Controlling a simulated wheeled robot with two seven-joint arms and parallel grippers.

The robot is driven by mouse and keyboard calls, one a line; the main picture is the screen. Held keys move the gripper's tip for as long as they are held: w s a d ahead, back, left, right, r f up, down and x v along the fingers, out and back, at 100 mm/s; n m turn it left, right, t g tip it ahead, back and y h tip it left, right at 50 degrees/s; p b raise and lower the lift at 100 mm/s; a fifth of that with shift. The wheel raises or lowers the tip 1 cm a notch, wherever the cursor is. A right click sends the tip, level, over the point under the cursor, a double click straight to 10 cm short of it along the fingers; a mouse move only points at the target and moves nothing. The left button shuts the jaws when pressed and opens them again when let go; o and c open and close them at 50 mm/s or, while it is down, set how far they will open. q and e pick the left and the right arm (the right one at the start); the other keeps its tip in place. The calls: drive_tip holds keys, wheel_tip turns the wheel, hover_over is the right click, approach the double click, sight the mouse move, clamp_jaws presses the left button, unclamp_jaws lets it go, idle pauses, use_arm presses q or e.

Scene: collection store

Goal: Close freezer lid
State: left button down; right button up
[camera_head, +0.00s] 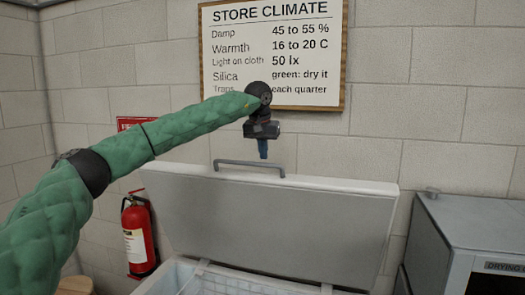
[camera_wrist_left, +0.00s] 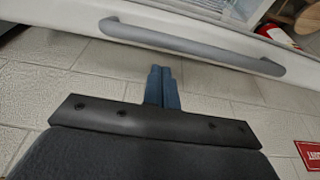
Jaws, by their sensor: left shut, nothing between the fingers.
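The white chest freezer (camera_head: 160,281) stands against the block wall, with its lid (camera_head: 280,225) raised and tilted back. A grey bar handle (camera_head: 249,164) runs along the lid's upper edge. My left gripper (camera_head: 263,153) is shut and empty, just above and behind the handle. In the left wrist view the shut blue fingers (camera_wrist_left: 162,78) point toward the handle (camera_wrist_left: 190,45), with a small gap that I cannot measure. My right gripper is in neither view.
A red fire extinguisher (camera_head: 139,238) hangs left of the freezer. A grey drying cabinet (camera_head: 470,235) stands close on the right. A framed store climate sign (camera_head: 275,50) is on the wall behind my left gripper.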

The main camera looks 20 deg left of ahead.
use_arm(q)
drive_tip(key=shift+s+f, duration=0.15)
drive_tip(key=shift+s, duration=0.6)
drive_tip(key=shift+f, duration=0.1)
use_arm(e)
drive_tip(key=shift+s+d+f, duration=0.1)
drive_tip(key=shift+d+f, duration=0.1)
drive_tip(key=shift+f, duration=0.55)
use_arm(q)
drive_tip(key=shift+w, duration=0.1)
